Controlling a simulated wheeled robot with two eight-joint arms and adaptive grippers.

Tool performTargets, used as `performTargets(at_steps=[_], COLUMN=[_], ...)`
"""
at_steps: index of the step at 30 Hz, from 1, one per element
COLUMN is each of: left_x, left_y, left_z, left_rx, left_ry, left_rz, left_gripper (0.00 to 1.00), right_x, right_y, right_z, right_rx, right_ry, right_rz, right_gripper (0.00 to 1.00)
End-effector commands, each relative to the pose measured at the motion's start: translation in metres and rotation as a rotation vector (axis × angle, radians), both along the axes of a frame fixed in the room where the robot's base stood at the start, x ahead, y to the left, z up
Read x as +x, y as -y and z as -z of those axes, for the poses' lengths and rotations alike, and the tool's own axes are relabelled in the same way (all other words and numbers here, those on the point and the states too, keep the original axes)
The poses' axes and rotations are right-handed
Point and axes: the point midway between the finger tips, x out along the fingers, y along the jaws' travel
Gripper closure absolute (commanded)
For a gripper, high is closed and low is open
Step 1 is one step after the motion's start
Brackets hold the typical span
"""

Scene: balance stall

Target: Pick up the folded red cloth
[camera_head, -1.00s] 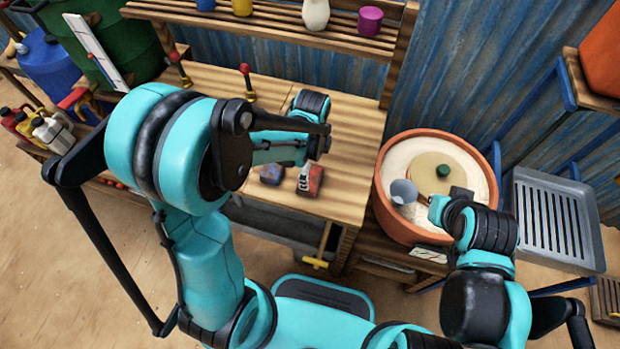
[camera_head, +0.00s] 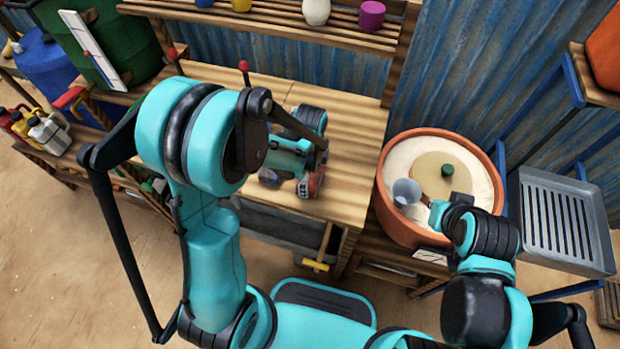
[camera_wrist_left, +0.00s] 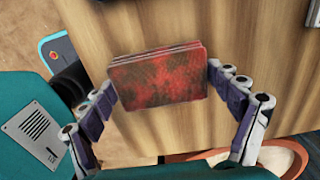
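The folded red cloth (camera_head: 316,183), dark red with blackish stains, lies on the wooden bench top, partly hidden by my left gripper (camera_head: 303,182) in the head view. In the left wrist view the cloth (camera_wrist_left: 158,78) shows its stacked layers and sits between the two spread fingers of my left gripper (camera_wrist_left: 162,80). One fingertip is close at each side edge of the cloth; whether they touch it I cannot tell. My right gripper (camera_head: 438,208) is over the terracotta bowl, beside a grey cup (camera_head: 406,192); its fingers are too small to read.
The terracotta bowl (camera_head: 392,222) of pale material stands to the right of the bench (camera_head: 350,125). A slatted shelf (camera_head: 350,37) with pots runs behind. A grey slotted tray (camera_head: 560,220) is at the far right.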

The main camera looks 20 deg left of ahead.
Motion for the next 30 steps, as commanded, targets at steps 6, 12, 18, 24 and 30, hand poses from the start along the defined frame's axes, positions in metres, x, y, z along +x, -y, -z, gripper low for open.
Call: performTargets(at_steps=[6,12,18,24,30], left_x=[0.000,0.000,-0.008,-0.050,-0.085], left_y=[0.000,0.000,0.004,0.025,0.043], left_z=[-0.001,-0.016,-0.050,-0.077,-0.099], left_rx=[0.000,0.000,0.000,0.000,0.000], left_ry=[0.000,0.000,-0.001,0.000,0.000], left_rz=[0.000,0.000,0.002,0.004,0.003], left_gripper=[0.39,0.39,0.39,0.39,0.39], right_x=[0.000,0.000,0.000,0.000,0.000], right_y=[0.000,0.000,0.000,0.000,0.000], right_z=[0.000,-0.008,-0.025,-0.041,-0.053], right_rx=[0.000,0.000,0.000,0.000,0.000], right_ry=[0.000,0.000,0.000,0.000,0.000], right_rz=[0.000,0.000,0.000,0.000,0.000], right_gripper=[1.00,1.00,1.00,1.00,1.00])
